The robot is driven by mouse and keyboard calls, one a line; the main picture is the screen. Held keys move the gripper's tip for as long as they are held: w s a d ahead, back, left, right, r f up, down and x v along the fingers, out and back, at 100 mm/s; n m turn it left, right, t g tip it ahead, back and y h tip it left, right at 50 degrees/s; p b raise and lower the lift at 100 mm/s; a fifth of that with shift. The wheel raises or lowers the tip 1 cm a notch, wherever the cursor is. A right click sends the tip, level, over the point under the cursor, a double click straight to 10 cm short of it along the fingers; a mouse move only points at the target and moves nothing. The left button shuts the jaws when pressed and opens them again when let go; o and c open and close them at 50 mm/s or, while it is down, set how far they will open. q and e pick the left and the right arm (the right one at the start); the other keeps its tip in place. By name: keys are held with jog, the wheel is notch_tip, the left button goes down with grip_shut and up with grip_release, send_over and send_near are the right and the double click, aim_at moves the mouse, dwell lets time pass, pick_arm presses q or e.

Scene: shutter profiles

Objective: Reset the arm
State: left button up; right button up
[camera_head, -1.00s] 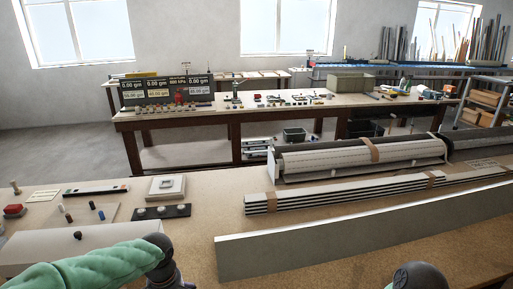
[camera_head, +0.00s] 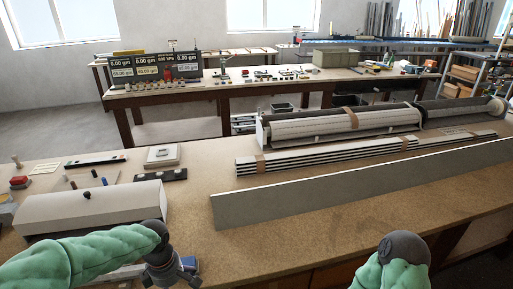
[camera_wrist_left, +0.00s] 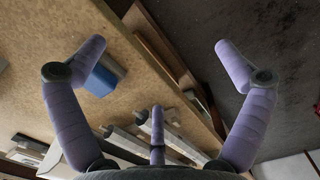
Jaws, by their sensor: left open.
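My left arm (camera_head: 85,258) comes in at the lower left of the head view, with its dark wrist over the near edge of the workbench (camera_head: 290,230). In the left wrist view my left gripper (camera_wrist_left: 160,45) is open, its purple fingers spread wide with nothing between the tips. A blue block (camera_wrist_left: 106,74) lies on the bench close by the left finger in that view; whether they touch cannot be told. My right arm (camera_head: 397,262) shows at the bottom right of the head view, and its gripper is out of view.
A long grey-white profile (camera_head: 360,182) lies along the bench, with striped slats (camera_head: 325,155) and a shutter roll (camera_head: 320,126) behind it. A white cover box (camera_head: 95,208) stands beside my left arm. The bench surface between my arms is clear.

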pick_arm(q)
jog(key=s+d+f+m+h, duration=0.15)
jog(key=d+f+m, duration=0.25)
jog(key=f, duration=0.4)
jog(key=s+d+f+m+h, duration=0.15)
jog(key=d+f+m, duration=0.25)
jog(key=f, duration=0.4)
jog(key=s+d+f+m, duration=0.5)
jog(key=s+f+m, duration=0.3)
jog(key=f, duration=0.4)
jog(key=shift+s+f+h, duration=0.2)
jog(key=shift+s+h, duration=0.1)
jog(key=shift+s, duration=0.55)
